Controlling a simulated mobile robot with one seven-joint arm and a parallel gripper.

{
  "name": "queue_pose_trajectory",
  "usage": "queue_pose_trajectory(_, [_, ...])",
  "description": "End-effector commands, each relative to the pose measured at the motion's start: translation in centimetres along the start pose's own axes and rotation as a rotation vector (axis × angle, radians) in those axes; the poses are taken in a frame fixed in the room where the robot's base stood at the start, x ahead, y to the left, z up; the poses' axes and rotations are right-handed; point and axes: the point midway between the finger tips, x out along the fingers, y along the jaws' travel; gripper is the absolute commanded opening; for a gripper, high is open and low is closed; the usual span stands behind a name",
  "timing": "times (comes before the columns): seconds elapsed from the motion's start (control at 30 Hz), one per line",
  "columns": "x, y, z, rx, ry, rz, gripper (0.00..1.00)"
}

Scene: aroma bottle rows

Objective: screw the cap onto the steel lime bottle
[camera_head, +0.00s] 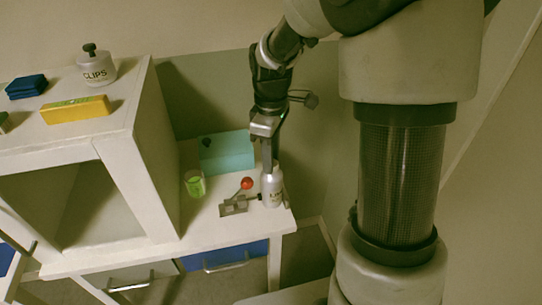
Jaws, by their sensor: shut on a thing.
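The steel lime bottle (272,190) stands upright near the right end of the white desk, pale grey with a dark label that is too small to read surely. My gripper (268,168) points down right over the bottle's neck, with its fingers close together. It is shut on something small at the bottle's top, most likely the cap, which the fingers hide. I cannot tell whether the cap sits on the neck or how far it is turned.
A grey metal fixture (233,206) with a red ball (246,183) lies just left of the bottle. A green-labelled glass (194,183) and a teal box (228,153) stand further left. A white cabinet (155,150) bearing a CLIPS jar (97,70) and yellow box (75,109) walls the left.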

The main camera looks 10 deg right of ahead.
Motion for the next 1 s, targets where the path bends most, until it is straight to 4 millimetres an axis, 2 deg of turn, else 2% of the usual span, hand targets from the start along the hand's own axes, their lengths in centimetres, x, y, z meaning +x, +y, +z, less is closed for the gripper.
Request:
queue_pose_trajectory(0.47, [0.23, -0.01, 0.0, 0.0, 0.0, 0.0, 0.06])
queue_pose_trajectory(0.5, [0.23, -0.01, 0.0, 0.0, 0.0, 0.0, 0.28])
queue_pose_trajectory(0.63, [0.23, -0.01, 0.0, 0.0, 0.0, 0.0, 0.48])
queue_pose_trajectory(1.0, [0.19, 0.0, 0.0, 0.0, 0.0, 0.0, 0.45])
